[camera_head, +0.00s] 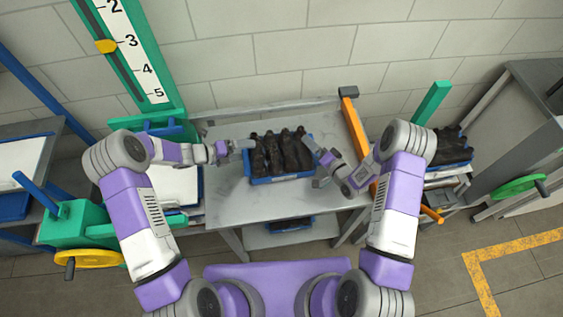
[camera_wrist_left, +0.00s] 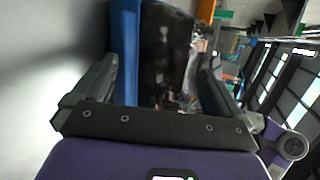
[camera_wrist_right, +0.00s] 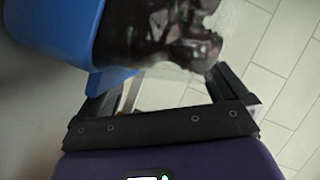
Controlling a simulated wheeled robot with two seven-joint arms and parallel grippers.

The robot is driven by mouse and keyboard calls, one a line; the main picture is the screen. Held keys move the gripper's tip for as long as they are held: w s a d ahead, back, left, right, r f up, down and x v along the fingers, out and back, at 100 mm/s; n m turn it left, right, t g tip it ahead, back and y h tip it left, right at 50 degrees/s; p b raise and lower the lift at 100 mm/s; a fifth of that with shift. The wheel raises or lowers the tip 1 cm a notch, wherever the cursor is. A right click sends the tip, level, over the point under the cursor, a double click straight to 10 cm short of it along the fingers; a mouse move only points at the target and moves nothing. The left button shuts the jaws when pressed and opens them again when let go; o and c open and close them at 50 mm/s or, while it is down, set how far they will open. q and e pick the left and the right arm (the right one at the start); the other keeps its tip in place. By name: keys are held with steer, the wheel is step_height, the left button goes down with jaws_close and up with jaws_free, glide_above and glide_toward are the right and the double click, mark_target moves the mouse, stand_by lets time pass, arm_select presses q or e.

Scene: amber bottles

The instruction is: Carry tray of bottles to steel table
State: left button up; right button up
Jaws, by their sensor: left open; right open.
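A blue tray (camera_head: 282,178) packed with dark amber bottles (camera_head: 281,152) stands on a grey steel-looking table (camera_head: 225,198) in front of me. My left gripper (camera_head: 243,146) is open at the tray's left side. In the left wrist view the tray's blue wall (camera_wrist_left: 125,50) and dark bottles (camera_wrist_left: 165,50) show between its fingers. My right gripper (camera_head: 318,150) is open at the tray's right side. In the right wrist view the blue tray (camera_wrist_right: 60,30) and dark bottles (camera_wrist_right: 155,38) lie just beyond its fingers. I cannot tell whether either gripper touches the tray.
Another blue tray of dark bottles (camera_head: 452,150) stands at the right. A blue tray (camera_head: 290,224) sits on the shelf under the table. An orange post (camera_head: 358,140) rises by the table's right edge. A green scale post (camera_head: 130,60) stands back left. Bare tabletop lies in front of the tray.

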steer(key=shift+d, duration=0.1)
steer(key=shift+s+d, duration=0.1)
steer(key=shift+s, duration=0.05)
arm_select(q)
steer(key=v, duration=0.6)
arm_select(e)
steer(key=v, duration=1.1)
steer(key=shift+s, duration=0.35)
arm_select(q)
steer(key=shift+s+f, duration=0.1)
steer(key=shift+s, duration=0.05)
arm_select(e)
steer(key=shift+s+d, duration=0.1)
steer(key=shift+d, duration=0.05)
